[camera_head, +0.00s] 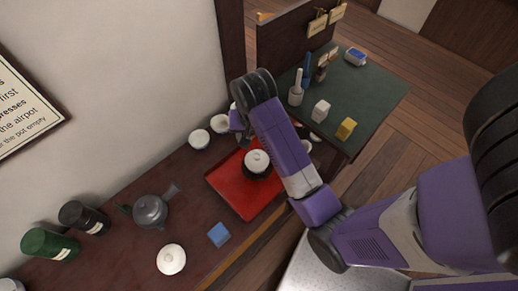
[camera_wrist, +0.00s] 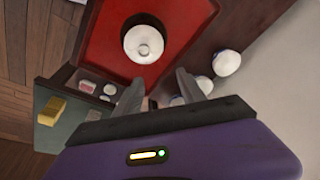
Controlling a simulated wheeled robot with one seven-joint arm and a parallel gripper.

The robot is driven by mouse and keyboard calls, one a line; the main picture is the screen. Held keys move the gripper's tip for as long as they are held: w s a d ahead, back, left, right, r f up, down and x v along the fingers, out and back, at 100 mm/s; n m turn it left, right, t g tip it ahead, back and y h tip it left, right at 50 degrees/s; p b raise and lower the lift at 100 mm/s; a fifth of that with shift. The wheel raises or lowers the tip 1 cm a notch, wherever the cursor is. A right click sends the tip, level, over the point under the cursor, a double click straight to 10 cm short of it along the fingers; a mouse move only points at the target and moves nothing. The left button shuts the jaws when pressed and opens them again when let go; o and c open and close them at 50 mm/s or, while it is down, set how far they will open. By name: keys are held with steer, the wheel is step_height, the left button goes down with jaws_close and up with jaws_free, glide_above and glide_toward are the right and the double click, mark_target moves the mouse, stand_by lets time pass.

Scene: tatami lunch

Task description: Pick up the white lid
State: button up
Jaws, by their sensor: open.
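A round white lid (camera_head: 257,160) with a small knob sits on a dark round vessel on the red tray (camera_head: 224,183). In the wrist view the white lid (camera_wrist: 144,42) shows from above, beyond my fingertips. The red tray (camera_wrist: 98,42) lies around it. My gripper (camera_wrist: 159,88) is open, with nothing between its fingers. In the head view my gripper (camera_head: 242,135) is near the tray's far edge, partly hidden by my arm. A second round white piece with a knob (camera_head: 171,259) stands on the dark table at the front.
White cups (camera_head: 199,138) stand behind the tray by the wall. A grey teapot (camera_head: 151,211), a blue block (camera_head: 218,234) and dark and green canisters (camera_head: 49,244) are on the left. A green-topped table (camera_head: 375,92) with several small items is at the right.

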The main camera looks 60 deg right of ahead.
mark_target(257, 156)
steer(key=shift+s+a+f+m+g+y, duration=0.15)
steer(key=shift+s+a+g, duration=0.15)
steer(key=shift+s, duration=0.3)
steer(key=shift+s+a+f+m+g+y, duration=0.2)
steer(key=shift+s+a, duration=0.1)
steer(key=shift+s, duration=0.3)
steer(key=shift+f+b, duration=0.3)
step_height(257, 156, down, 2)
steer(key=shift+d+f+b, duration=0.1)
steer(key=shift+d+b, duration=0.05)
steer(key=shift+b, duration=0.55)
steer(key=shift+d+f+p, duration=0.15)
steer(key=shift+f+p, duration=0.1)
steer(key=shift+f, duration=0.95)
steer(key=shift+d+f+p, duration=0.15)
steer(key=shift+f+p, duration=0.05)
steer(key=shift+f, duration=1)
jaws_close()
